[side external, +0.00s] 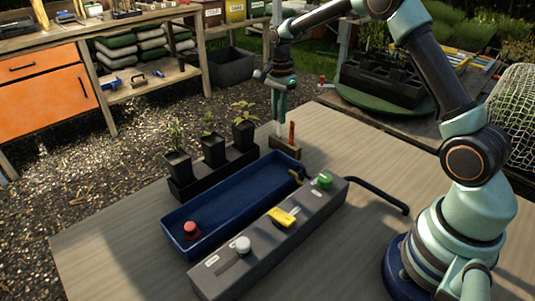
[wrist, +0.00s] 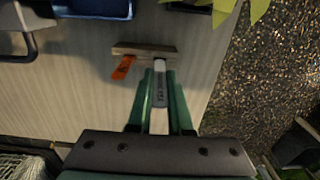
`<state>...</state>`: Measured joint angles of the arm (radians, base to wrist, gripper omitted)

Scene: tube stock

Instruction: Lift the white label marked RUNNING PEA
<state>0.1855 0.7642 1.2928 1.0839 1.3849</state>
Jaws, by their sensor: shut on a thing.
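The white label (wrist: 160,85) stands upright between my gripper's green fingers, with small dark lettering too small to read surely. In the side view the white label (side external: 278,128) shows below the fingers as a pale strip. My gripper (side external: 280,103) is shut on it, above the wooden block (side external: 284,149) at the table's far edge. In the wrist view my gripper (wrist: 160,92) has a finger on each side of the label. The label's lower end meets the wooden block (wrist: 143,50) in the picture; I cannot tell whether it is still seated there.
A red-orange label (side external: 291,134) stands in the same block, close beside the white one. A black tray with several potted seedlings (side external: 212,150), a blue trough (side external: 178,222) and a grey box with knobs (side external: 215,281) stand nearby. The table's near left is clear.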

